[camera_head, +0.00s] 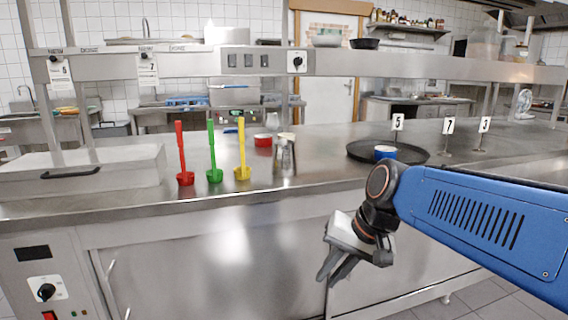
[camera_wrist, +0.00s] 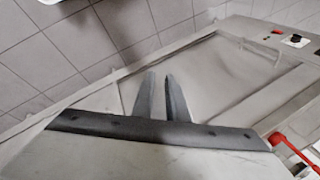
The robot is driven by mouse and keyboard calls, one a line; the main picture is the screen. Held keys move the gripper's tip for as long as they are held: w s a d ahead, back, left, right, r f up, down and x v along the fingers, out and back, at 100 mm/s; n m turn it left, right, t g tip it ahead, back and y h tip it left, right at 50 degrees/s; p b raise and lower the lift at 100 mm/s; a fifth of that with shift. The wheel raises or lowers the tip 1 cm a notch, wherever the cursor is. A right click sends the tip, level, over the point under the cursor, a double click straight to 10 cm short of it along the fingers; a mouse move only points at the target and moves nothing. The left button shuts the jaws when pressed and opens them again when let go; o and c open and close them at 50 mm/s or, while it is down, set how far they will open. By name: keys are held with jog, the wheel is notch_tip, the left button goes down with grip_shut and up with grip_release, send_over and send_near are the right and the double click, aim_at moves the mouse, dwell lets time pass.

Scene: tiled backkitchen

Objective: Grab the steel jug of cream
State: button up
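A small steel jug (camera_head: 284,156) stands on the steel counter near its front edge, right of the yellow utensil. It is shiny and blends into the counter; I cannot see what is in it. My gripper (camera_head: 328,280) hangs in front of the counter, below its top and to the right of the jug, pointing down and left. In the wrist view my gripper (camera_wrist: 160,76) shows two dark fingers with a gap between them and nothing held. The jug is not visible in the wrist view.
Red (camera_head: 185,178), green (camera_head: 214,174) and yellow (camera_head: 243,172) long-handled utensils stand left of the jug. A red bowl (camera_head: 263,141) is behind. A dark round tray (camera_head: 412,155) bears a blue bowl (camera_head: 385,152). Number signs (camera_head: 448,127) stand at right. A shelf (camera_head: 400,70) spans above the counter.

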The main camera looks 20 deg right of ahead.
jog(key=w+r+m+y, duration=0.2)
jog(key=w+r+m, duration=0.15)
jog(key=w, duration=0.25)
jog(key=m+t+y, duration=0.5)
jog(key=m+y, duration=0.1)
jog(key=m, duration=0.3)
send_near(283, 159)
jog(key=s, duration=0.4)
jog(key=x, duration=1.6)
jog(key=shift+a, duration=0.35)
jog(key=shift+c, duration=0.3)
grip_shut()
jog(key=shift+r, duration=0.25)
